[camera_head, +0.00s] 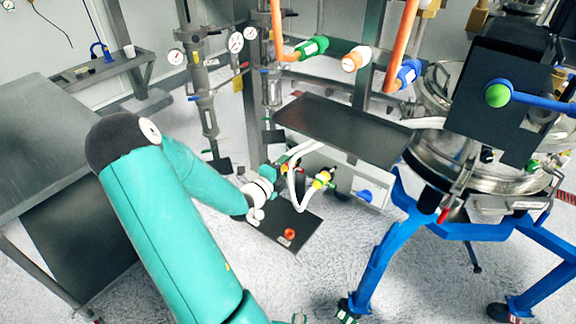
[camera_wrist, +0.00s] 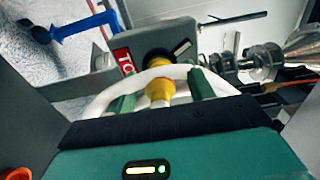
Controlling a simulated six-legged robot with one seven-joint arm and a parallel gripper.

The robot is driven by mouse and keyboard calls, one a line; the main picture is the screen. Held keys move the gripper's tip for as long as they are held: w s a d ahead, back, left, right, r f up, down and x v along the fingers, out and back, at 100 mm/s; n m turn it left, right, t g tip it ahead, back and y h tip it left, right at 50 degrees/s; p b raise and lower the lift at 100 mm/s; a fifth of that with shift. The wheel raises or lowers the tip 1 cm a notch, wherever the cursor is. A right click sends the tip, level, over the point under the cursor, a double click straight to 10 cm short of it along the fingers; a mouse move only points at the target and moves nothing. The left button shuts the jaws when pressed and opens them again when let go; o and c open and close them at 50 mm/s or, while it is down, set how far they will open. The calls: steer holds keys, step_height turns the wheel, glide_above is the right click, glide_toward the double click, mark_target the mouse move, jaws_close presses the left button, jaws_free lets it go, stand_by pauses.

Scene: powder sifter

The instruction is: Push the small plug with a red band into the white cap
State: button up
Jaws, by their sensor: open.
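My gripper (camera_head: 272,172) reaches low over the middle of the floor area, beside a looped white hose with yellow fittings (camera_head: 322,180). In the wrist view my gripper (camera_wrist: 160,96) is open, with two green fingertips apart. A yellow fitting (camera_wrist: 158,88) shows between them, with the white hose (camera_wrist: 102,102) curving around; I cannot tell whether either finger touches it. A small plug with a red band cannot be picked out for certain. A white-ended orange fitting (camera_head: 355,59) hangs at the upper middle; I cannot tell whether it is the white cap.
A small orange-red knob (camera_head: 289,234) sits on a dark plate (camera_head: 268,237) below my gripper. A dark shelf (camera_head: 345,130) stands behind. The steel sifter on blue legs (camera_head: 375,260) is at right, a grey bench (camera_head: 45,150) at left. Green (camera_head: 312,47) and blue (camera_head: 408,73) fittings hang above.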

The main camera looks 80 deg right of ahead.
steer(key=shift+c, duration=0.4)
stand_by(0.6)
jaws_close()
steer(key=v, duration=0.6)
stand_by(1.2)
steer(key=shift+w, duration=0.1)
